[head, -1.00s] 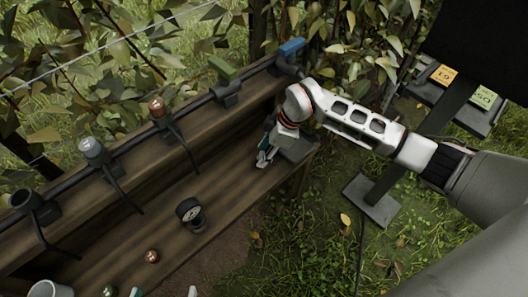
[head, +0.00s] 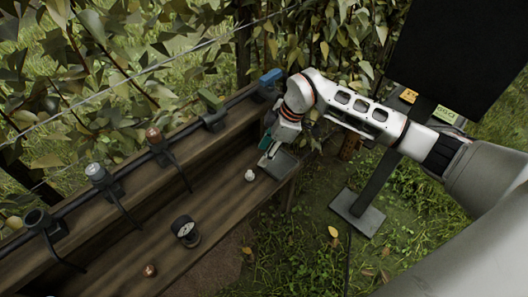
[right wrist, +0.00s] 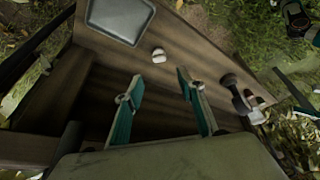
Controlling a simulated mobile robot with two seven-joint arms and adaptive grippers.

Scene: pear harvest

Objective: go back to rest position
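My right gripper (head: 268,148) is over the right end of the wooden bench, just left of a grey tray (head: 281,165). In the right wrist view its two teal fingers (right wrist: 155,90) are apart with nothing between them. A small white knob-like object (head: 249,176) stands on the bench, clear of the fingers; it also shows in the right wrist view (right wrist: 158,55). My left gripper is outside the head view. Teal and pale strips at the right edge of the right wrist view may be part of it, too small to read.
The wooden bench (head: 215,200) carries a black gauge (head: 186,230) and a copper ball (head: 150,270). A dark rail with several clamps (head: 160,145) runs along its back. A stand with a grey base (head: 357,212) is to the right. Leafy branches hang behind.

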